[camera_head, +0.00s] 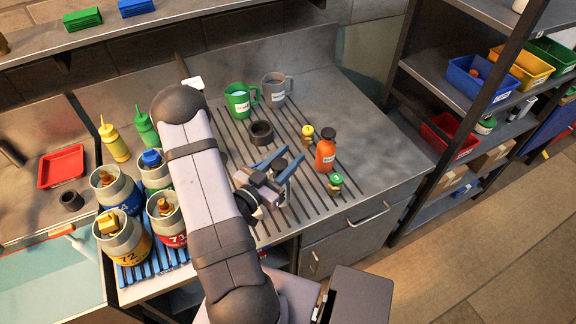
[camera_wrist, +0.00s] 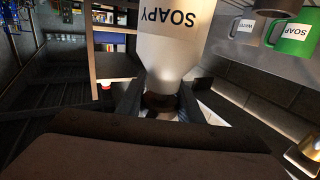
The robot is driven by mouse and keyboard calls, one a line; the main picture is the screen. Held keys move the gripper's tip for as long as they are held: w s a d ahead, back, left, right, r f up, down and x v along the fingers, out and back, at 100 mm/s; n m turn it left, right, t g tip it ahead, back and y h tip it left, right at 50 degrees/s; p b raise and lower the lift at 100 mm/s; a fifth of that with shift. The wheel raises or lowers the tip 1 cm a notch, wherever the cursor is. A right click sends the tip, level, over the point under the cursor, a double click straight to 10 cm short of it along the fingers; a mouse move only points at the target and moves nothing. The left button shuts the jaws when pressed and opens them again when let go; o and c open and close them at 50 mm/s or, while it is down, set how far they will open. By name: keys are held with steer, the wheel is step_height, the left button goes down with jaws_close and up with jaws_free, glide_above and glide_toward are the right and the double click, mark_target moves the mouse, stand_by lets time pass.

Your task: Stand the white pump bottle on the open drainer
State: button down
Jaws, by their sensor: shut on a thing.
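The white pump bottle (camera_wrist: 172,45) shows in the wrist view with the word SOAPY upside down on it. My gripper (camera_wrist: 160,103) is shut on its dark narrow neck. In the head view my gripper (camera_head: 279,165) is over the drainer (camera_head: 305,195), a ribbed metal area with dark slots. A dark top shows between its blue fingers there; the bottle's white body is mostly hidden. I cannot tell whether the bottle's base touches the drainer.
A green mug (camera_head: 240,100), a grey mug (camera_head: 275,88) and a dark ring (camera_head: 261,133) stand behind my gripper. An orange bottle (camera_head: 325,153), a yellow-capped jar (camera_head: 307,135) and a green-capped jar (camera_head: 335,183) stand right. Several grey canisters (camera_head: 115,185) are left. Counter at far right is clear.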

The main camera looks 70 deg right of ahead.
steer(key=shift+f+p, duration=0.35)
steer(key=shift+f, duration=1.6)
steer(key=c, duration=1.2)
jaws_free()
steer(key=shift+w+a+b, duration=0.25)
steer(key=shift+a+b, duration=0.1)
steer(key=shift+a, duration=0.2)
steer(key=shift+b+v, duration=1.85)
steer(key=shift+v, duration=3.6)
